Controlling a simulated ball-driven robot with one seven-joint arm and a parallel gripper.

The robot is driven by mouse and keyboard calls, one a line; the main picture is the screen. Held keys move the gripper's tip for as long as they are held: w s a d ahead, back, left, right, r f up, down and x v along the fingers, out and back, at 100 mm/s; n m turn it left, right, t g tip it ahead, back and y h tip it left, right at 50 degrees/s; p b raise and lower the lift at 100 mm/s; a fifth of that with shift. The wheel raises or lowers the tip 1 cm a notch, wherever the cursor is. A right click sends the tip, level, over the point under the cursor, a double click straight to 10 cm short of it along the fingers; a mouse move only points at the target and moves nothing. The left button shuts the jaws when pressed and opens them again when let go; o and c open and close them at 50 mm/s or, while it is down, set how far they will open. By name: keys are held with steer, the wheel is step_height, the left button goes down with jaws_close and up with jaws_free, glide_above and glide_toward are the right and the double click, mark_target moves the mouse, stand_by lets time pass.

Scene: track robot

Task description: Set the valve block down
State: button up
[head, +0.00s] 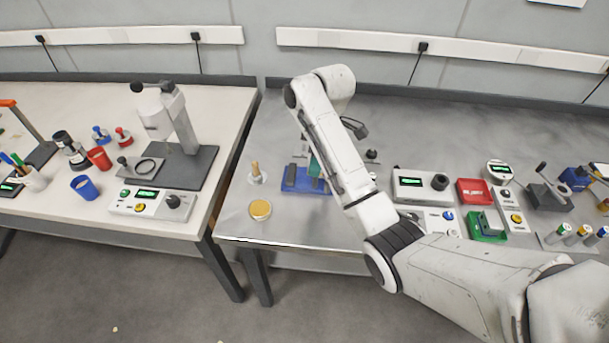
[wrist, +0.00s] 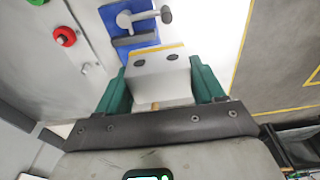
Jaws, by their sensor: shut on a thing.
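My gripper (wrist: 161,78) has teal fingers and is shut on the valve block (wrist: 160,75), a pale grey block with two dark holes and a yellow stripe along its far edge. One finger lies on each side of it. A blue fixture (wrist: 112,22) with a silver lever clamp shows just beyond the block. In the head view, a teal part of my gripper (head: 315,165) shows over the blue fixture (head: 292,185) on the metal bench. My arm hides most of the block there. I cannot tell whether the block touches the fixture or the bench.
A brass disc (head: 260,210) and a wooden-handled stamp (head: 257,174) stand left of the fixture. A control box (head: 420,185), a red tray (head: 474,191) and a green fixture (head: 487,235) are to the right. A gap separates the metal bench from the left table (head: 60,225).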

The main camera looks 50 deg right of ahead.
steer(key=w+f+b, duration=0.1)
steer(key=w+f, duration=0.1)
steer(key=f, duration=0.1)
steer(key=w+d+f+b, duration=0.1)
steer(key=w+f, duration=0.2)
steer(key=shift+w+d, duration=0.15)
steer(key=shift+w, duration=0.1)
steer(key=shift+f, duration=1.6)
steer(key=shift+f, duration=0.15)
steer(key=o, duration=1.3)
steer(key=shift+s+d+r+p, duration=0.15)
steer(key=shift+s+r+p, duration=0.1)
steer(key=shift+r, duration=1.8)
steer(key=shift+s+d+r+p, duration=0.15)
steer(key=shift+r+p, duration=0.1)
steer(key=shift+r, duration=1.8)
steer(key=shift+s+d+r+p, duration=0.15)
steer(key=shift+r+p, duration=0.1)
steer(key=shift+r, duration=1.8)
